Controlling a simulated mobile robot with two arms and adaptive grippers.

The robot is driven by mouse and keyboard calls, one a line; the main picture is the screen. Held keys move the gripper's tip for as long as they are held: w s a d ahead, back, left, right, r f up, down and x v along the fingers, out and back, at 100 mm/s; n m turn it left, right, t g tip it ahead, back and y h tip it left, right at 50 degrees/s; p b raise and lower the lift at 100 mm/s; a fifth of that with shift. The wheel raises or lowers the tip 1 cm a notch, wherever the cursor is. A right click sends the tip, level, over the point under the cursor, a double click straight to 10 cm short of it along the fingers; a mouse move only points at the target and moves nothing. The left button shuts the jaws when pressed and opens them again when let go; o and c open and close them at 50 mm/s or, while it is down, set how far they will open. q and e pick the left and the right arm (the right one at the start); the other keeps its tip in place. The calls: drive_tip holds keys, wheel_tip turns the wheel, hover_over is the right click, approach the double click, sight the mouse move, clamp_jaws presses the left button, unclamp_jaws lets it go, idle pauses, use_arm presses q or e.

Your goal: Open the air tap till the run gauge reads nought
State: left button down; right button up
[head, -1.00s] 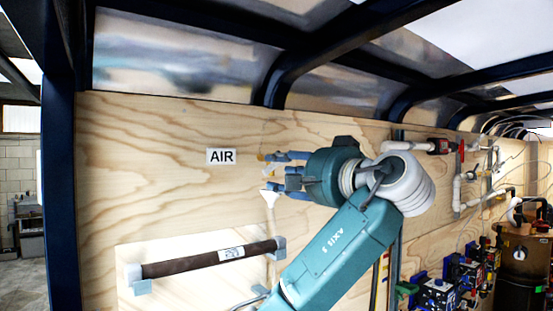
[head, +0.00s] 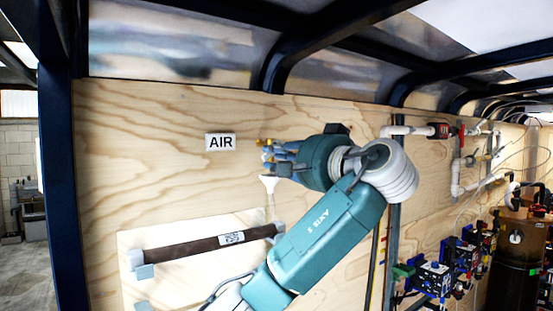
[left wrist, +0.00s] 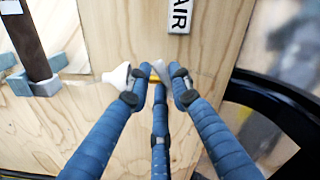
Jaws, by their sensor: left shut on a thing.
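A small yellow tap handle (left wrist: 154,80) sits on the plywood wall close to the AIR label (head: 220,142). The label also shows in the left wrist view (left wrist: 180,16). My left gripper (head: 268,154) reaches the wall just right of the label. In the left wrist view its blue fingers (left wrist: 158,88) are shut around the tap handle and hide most of it. A white funnel-shaped fitting (head: 270,183) is just below the fingers; it also shows in the left wrist view (left wrist: 115,76). I cannot make out the run gauge. My right gripper is not in view.
A brown tube (head: 205,248) in grey clips is mounted below the label. White pipes with a red valve (head: 440,130) run along the wall to the right. Blue-and-black units (head: 435,275) and a brown tank (head: 515,260) stand at right. Dark roof frames pass overhead.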

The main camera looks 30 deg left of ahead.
use_arm(q)
drive_tip(key=shift+w+d+f+n+b, duration=0.2)
drive_tip(key=shift+w+n+b, duration=0.15)
drive_tip(key=shift+n+b, duration=0.95)
drive_tip(key=shift+w+d+f+n+b, duration=0.15)
drive_tip(key=shift+w+n+b, duration=0.45)
drive_tip(key=shift+n, duration=1.1)
drive_tip(key=shift+w+d+f+n+b, duration=0.15)
drive_tip(key=shift+f+n+b, duration=0.1)
drive_tip(key=shift+n+b, duration=1.1)
drive_tip(key=shift+n, duration=0.35)
drive_tip(key=c, duration=1.5)
unclamp_jaws()
drive_tip(key=shift+c, duration=0.2)
